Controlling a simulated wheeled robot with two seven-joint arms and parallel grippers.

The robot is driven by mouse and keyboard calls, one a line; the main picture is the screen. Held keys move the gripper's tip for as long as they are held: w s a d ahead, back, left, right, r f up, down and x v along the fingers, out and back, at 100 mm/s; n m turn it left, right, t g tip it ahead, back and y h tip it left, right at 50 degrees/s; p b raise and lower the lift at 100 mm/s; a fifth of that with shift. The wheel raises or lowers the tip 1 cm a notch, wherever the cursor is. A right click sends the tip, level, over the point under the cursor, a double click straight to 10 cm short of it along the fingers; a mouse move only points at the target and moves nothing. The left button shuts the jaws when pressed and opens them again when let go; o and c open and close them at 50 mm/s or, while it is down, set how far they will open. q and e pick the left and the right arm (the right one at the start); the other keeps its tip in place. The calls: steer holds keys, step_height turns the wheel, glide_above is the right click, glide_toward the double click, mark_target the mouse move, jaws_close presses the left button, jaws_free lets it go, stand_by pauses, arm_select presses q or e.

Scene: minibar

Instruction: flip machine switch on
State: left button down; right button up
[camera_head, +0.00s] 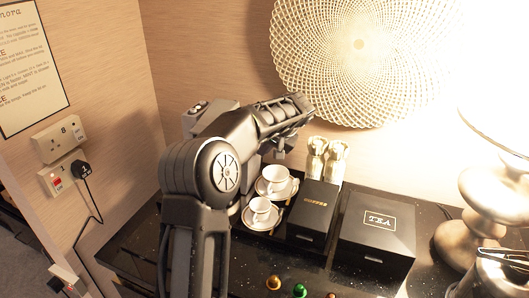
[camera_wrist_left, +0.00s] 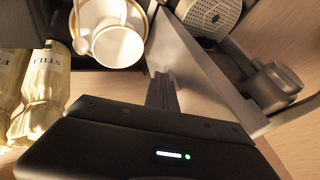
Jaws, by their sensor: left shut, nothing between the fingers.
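The grey machine (camera_head: 196,113) stands at the back left of the counter, mostly hidden behind my left arm in the head view. In the left wrist view, part of the machine (camera_wrist_left: 205,72) shows on the right, with a round perforated plate and a rounded grey knob-like part (camera_wrist_left: 275,85). I cannot make out its switch in either view. My left gripper (camera_head: 282,155) hangs above the counter behind the cups, in front of the back wall. Its fingers (camera_wrist_left: 161,90) are shut and empty, beside the machine's side in the wrist view. My right gripper is not in view.
Two white cups on saucers (camera_head: 261,212), wrapped bottles (camera_head: 316,158), a coffee box (camera_head: 314,205) and a tea box (camera_head: 377,222) crowd the counter near the gripper. A lamp (camera_head: 487,205) stands at right. Wall sockets (camera_head: 58,139) are at left.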

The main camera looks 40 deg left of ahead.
arm_select(q)
steer(key=shift+a+r, duration=0.1)
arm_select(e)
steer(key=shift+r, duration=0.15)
arm_select(q)
steer(key=shift+r+p, duration=0.5)
steer(key=shift+r, duration=0.3)
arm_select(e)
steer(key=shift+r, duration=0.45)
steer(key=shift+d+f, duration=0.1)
